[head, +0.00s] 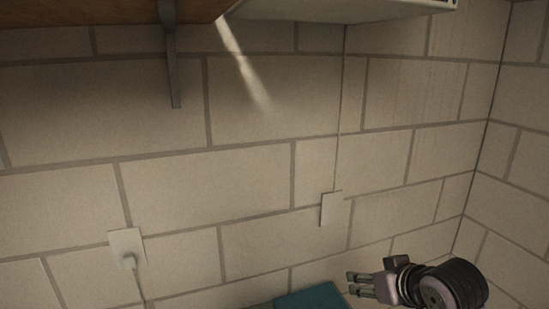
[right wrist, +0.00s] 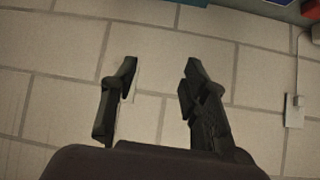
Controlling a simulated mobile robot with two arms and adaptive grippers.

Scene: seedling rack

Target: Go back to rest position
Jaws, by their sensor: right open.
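My right gripper (head: 352,284) is at the lower right of the head view, in front of the block wall, with its fingers pointing left. In the right wrist view its two fingers (right wrist: 158,75) stand apart with nothing between them, and the block wall shows behind. My left gripper is not in either view.
A pale block wall (head: 260,170) fills most of the head view and meets another wall at the right. A shelf (head: 100,12) with a bracket (head: 171,55) is at the top left. A teal object (head: 313,297) lies at the bottom. A wall socket with a plug (head: 127,247) is at the lower left.

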